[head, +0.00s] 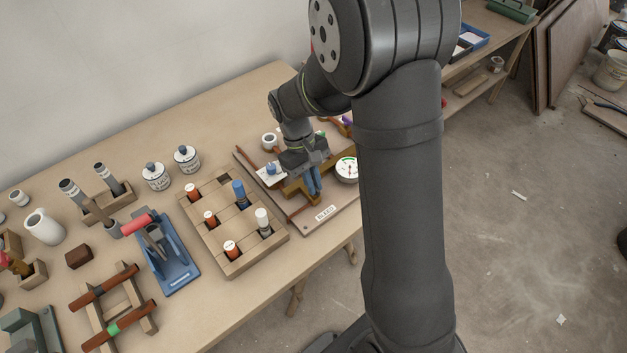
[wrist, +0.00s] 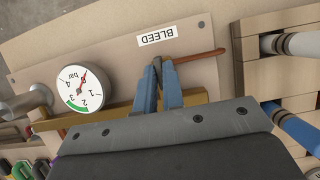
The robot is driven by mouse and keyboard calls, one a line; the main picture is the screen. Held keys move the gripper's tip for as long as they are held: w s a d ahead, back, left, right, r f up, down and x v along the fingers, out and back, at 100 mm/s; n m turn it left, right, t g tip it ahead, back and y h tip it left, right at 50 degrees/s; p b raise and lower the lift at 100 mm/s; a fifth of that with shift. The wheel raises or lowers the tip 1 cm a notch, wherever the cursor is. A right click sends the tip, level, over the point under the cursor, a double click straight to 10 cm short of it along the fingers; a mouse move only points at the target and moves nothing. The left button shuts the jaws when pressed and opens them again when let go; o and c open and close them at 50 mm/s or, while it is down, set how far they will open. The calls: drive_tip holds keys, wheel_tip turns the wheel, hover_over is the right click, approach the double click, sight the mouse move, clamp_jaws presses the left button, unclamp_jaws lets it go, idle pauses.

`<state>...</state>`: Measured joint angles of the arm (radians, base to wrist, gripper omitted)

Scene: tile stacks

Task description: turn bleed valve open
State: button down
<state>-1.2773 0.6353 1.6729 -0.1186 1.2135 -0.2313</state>
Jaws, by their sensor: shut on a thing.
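The bleed valve sits on a brown panel (head: 335,222) with a white BLEED label (head: 326,213). In the wrist view, the label (wrist: 157,36) appears upside down near the panel edge. My gripper (wrist: 158,82) points down at the panel with its two blue fingers closed on the small grey valve handle (wrist: 157,65), beside a copper pipe (wrist: 200,55). In the head view, my gripper (head: 313,182) is over the panel; the fingers and hand hide most of the valve. A round white gauge (head: 347,169) with a red needle and green band stands beside it.
A wooden rack (head: 232,262) with several cylinders stands close to the left of the panel. A blue press with a red handle (head: 137,225) and two white tins are farther left. A brass-coloured bar (wrist: 110,117) runs near my fingers in the wrist view.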

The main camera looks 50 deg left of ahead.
drive_tip(key=c, duration=1.5)
unclamp_jaws()
drive_tip(key=shift+c, duration=0.2)
drive_tip(key=shift+r, duration=0.1)
drive_tip(key=v, duration=1.7)
drive_tip(key=shift+a, duration=0.15)
drive_tip(key=x, duration=1.7)
drive_tip(key=shift+d, duration=0.2)
drive_tip(key=shift+a, duration=0.1)
